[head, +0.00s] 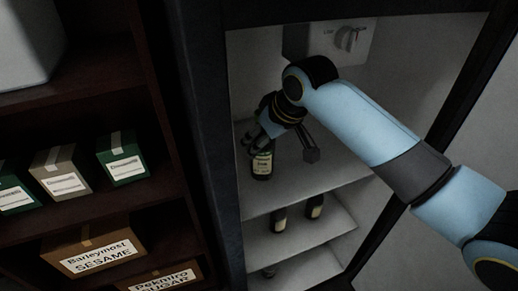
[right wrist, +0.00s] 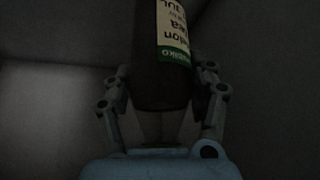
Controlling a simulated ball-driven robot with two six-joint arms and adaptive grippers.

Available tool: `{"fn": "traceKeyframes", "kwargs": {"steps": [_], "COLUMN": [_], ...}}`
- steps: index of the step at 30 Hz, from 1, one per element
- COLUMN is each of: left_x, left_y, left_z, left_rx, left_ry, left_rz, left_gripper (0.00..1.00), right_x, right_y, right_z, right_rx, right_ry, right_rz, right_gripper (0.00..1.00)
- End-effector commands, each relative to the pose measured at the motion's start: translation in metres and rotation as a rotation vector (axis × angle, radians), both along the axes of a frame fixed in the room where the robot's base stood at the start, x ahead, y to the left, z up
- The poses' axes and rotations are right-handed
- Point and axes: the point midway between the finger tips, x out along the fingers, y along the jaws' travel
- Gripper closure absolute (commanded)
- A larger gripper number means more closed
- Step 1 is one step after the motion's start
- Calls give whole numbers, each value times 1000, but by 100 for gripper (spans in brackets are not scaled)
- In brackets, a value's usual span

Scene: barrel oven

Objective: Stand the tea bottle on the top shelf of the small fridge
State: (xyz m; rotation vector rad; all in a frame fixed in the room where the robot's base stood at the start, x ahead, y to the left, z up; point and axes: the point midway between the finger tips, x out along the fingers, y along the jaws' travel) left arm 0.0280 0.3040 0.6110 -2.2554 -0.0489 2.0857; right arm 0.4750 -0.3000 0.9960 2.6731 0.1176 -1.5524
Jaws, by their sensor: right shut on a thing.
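The tea bottle (head: 262,165) is dark with a pale and green label and is held inside the small fridge (head: 213,150). It stands about upright at the left part of the top shelf (head: 300,188); I cannot tell whether its base touches the shelf. My right gripper (head: 278,148) is shut on it from behind and above in the head view. In the right wrist view the bottle (right wrist: 160,60) sits between the two fingers of the gripper (right wrist: 165,80), and its upper end is cut off by the frame. My left gripper is not in view.
Two dark bottles (head: 279,219) (head: 315,207) stand on the shelf below. A control box with a dial (head: 347,38) hangs at the fridge's top. The top shelf's right part is bare. A dark rack (head: 170,150) with several boxes stands at the left.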

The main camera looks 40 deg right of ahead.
Motion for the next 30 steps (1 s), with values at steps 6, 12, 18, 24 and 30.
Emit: {"fn": "traceKeyframes", "kwargs": {"steps": [6,12,18,24,30], "left_x": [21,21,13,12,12], "left_y": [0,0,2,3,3], "left_z": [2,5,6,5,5], "left_rx": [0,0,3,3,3], "left_ry": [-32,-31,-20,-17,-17], "left_rz": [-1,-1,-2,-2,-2], "left_gripper": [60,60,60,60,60], "right_x": [22,22,23,22,22], "right_y": [-1,-1,-1,-1,-1], "right_z": [-12,-39,-52,-53,-56], "right_rx": [0,1,-1,-1,0], "right_ry": [-3,1,-3,-3,0], "right_rz": [0,0,0,0,0], "right_gripper": [95,95,95,95,30]}}
